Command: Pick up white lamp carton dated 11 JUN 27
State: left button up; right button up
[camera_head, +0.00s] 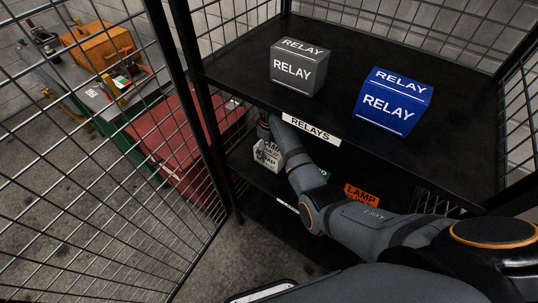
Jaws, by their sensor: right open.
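A white lamp carton (266,155) with dark lettering stands on the lower shelf at its left side. Its lettering is too small to read a date. My right arm reaches in from the lower right, under the upper shelf. My right gripper (265,133) is at the top of the white carton, mostly hidden by the shelf edge and my wrist. It is open; I cannot tell whether it touches the carton. My left gripper is not in view.
A grey relay box (299,68) and a blue relay box (393,101) sit on the upper shelf (235,82). An orange lamp carton (361,193) is on the lower shelf behind my arm. A wire mesh door (110,130) stands at the left.

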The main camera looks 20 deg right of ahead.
notch_tip(320, 180, down, 5)
jog(key=shift+w+d, duration=0.1)
jog(key=c, duration=1.3)
